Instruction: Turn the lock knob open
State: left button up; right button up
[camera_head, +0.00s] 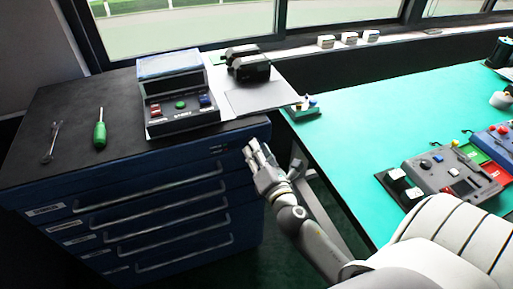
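My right gripper (255,150) is at the middle of the view, its fingers pointing up and left, in front of the right end of the blue drawer cabinet's (130,215) top edge. I see nothing in its fingers, but it is too small to tell how far apart they are. My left gripper is not in view. I cannot pick out a lock knob for certain. A grey control unit (452,178) with a red button, other small knobs and a small screen lies on the green table at the right. A black console (180,112) with red, green and blue buttons stands on the cabinet.
A green screwdriver (100,130) and a wrench (52,140) lie on the cabinet top. A black device (247,64) stands by a grey plate (265,98). The green table (360,120) has clear room in its middle. A gap lies between cabinet and table.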

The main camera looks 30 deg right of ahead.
jog(key=shift+w+d, duration=0.15)
jog(key=shift+w, duration=0.3)
grip_shut()
jog(key=shift+m, duration=0.4)
jog(key=m+p, duration=0.2)
jog(key=m, duration=1.4)
jog(key=shift+m+p, duration=0.4)
jog(key=shift+f+m, duration=0.1)
jog(key=shift+m, duration=0.2)
